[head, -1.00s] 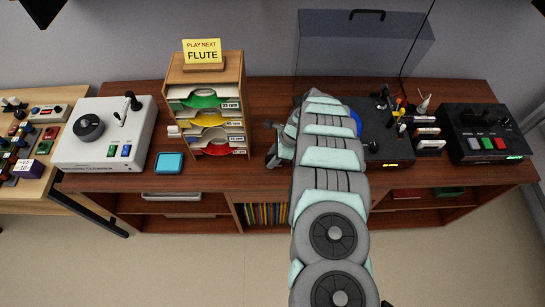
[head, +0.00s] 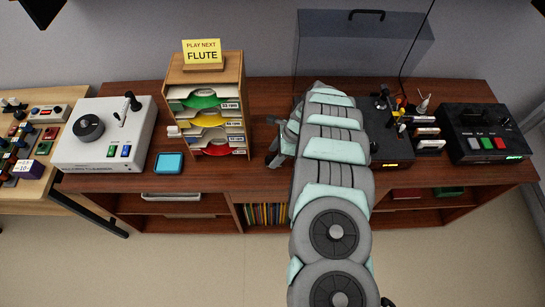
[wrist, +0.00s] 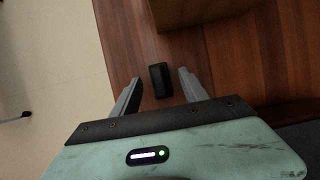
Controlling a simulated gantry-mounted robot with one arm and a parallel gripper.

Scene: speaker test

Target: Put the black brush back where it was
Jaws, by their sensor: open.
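The black brush (wrist: 160,80), a small dark block, lies on the brown wooden top in the wrist view. My gripper (wrist: 158,84) is open, with one finger to each side of the brush and gaps between them. I cannot tell the fingers' height above the wood. In the head view my gripper (head: 272,157) is at the front of the cabinet top, right of the record rack. The brush cannot be made out there.
The wooden record rack (head: 206,72) stands just left of my gripper; a wooden block edge (wrist: 195,10) is close beyond the brush. A white turntable unit (head: 85,155) and blue pad (head: 169,163) are further left. A black deck (head: 392,150) is right of my arm.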

